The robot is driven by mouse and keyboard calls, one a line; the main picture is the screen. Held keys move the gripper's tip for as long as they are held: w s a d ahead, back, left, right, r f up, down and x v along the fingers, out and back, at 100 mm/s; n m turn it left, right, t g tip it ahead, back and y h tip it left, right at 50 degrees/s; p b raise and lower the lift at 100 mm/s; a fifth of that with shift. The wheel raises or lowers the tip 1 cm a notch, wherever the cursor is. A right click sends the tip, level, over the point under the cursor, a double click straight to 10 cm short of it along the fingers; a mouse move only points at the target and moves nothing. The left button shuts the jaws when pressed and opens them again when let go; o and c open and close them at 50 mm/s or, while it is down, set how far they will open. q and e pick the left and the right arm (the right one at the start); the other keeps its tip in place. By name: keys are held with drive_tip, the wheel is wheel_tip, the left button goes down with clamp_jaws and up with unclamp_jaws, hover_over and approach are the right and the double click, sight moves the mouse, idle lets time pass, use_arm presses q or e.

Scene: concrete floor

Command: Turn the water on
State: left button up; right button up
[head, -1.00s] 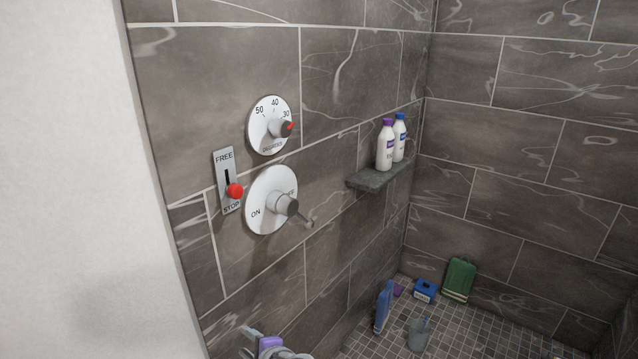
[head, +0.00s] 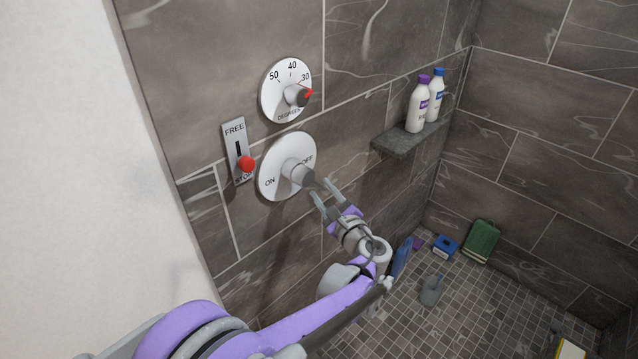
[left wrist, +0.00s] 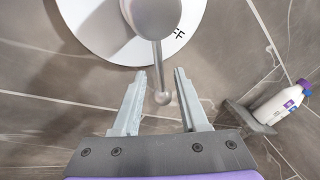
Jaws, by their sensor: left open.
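The round white water dial (head: 275,175) is on the tiled wall, marked ON at lower left and OFF at right. Its grey knob (head: 298,174) has a lever that points down and right, on the OFF side. In the left wrist view the lever (left wrist: 160,70) ends in a small ball. My left gripper (head: 327,190) is open at the lever. In the left wrist view its two fingers (left wrist: 158,85) stand either side of the lever's ball end, with gaps to both. My right gripper is not in view.
Above is a temperature dial (head: 285,90); a FREE/STOP slider (head: 238,150) with a red knob is at left. A stone shelf (head: 398,140) with two bottles (head: 418,105) juts out at right. Several items, including a green container (head: 481,241), are on the floor.

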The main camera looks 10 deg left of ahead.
use_arm(q)
drive_tip(key=shift+x, duration=1.45)
clamp_jaws()
idle(0.3)
